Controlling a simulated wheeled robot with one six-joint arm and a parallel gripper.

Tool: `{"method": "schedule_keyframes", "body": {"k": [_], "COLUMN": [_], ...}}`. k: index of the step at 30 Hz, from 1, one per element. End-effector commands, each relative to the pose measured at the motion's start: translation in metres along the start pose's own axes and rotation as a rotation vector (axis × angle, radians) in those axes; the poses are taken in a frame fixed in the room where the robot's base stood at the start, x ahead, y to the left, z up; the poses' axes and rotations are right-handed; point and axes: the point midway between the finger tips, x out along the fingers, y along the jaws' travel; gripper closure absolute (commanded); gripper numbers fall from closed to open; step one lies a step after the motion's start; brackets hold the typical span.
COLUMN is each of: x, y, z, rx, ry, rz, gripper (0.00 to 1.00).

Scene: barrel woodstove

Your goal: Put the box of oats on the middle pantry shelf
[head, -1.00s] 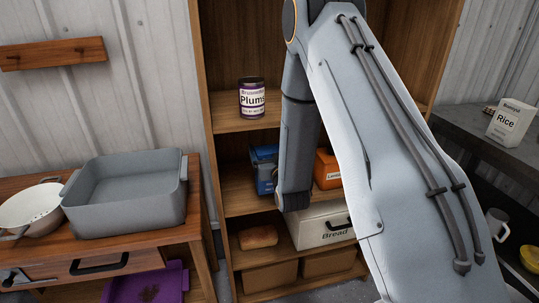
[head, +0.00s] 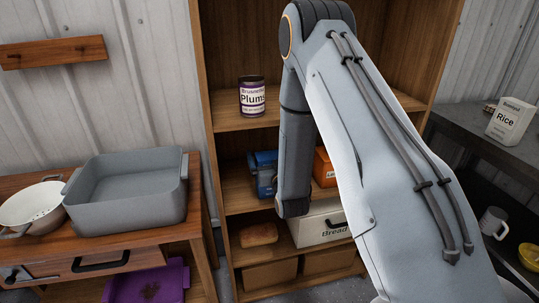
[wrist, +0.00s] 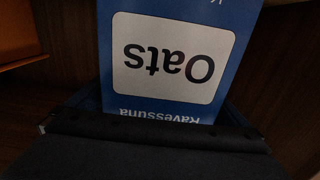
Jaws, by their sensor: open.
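The blue box of oats (head: 263,174) stands on the middle shelf (head: 235,191) of the wooden pantry, partly hidden by my arm in the head view. In the wrist view the oats box (wrist: 175,58) fills the upper middle, its white "Oats" label upside down in the picture. My gripper (wrist: 155,125) is open, with its dark parts across the bottom of the wrist view, close to the box. Whether it touches the box cannot be told. The fingertips are hidden behind my arm in the head view.
An orange box (head: 324,168) stands to the right on the same shelf. Plums (head: 252,97) stand on the shelf above. Bread (head: 258,234) and a white bread box (head: 316,226) are below. A grey tub (head: 125,192) sits on the left table.

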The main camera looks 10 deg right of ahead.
Motion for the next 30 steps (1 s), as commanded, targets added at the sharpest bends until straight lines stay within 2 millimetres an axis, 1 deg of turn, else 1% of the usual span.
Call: {"method": "schedule_keyframes", "body": {"k": [3,5,8,15,18,21,25,28,30], "x": [0.000,-0.007,-0.023,-0.073,-0.092,-0.105,-0.116,-0.117,-0.115], "y": [0.000,0.000,0.000,0.000,0.000,0.000,0.000,0.000,0.000], "z": [-0.005,-0.003,-0.002,-0.001,-0.001,-0.001,-0.002,-0.003,-0.001], "rx": [0.000,0.000,0.000,0.000,0.000,0.000,0.000,0.000,0.000], "ry": [0.001,0.000,-0.001,-0.002,-0.003,-0.002,-0.002,-0.018,-0.059], "rz": [0.000,0.000,0.000,0.000,0.000,0.000,0.000,0.000,0.000], "gripper": [0.00,0.00,0.00,0.00,0.00,0.00,0.00,0.00,0.00]}}
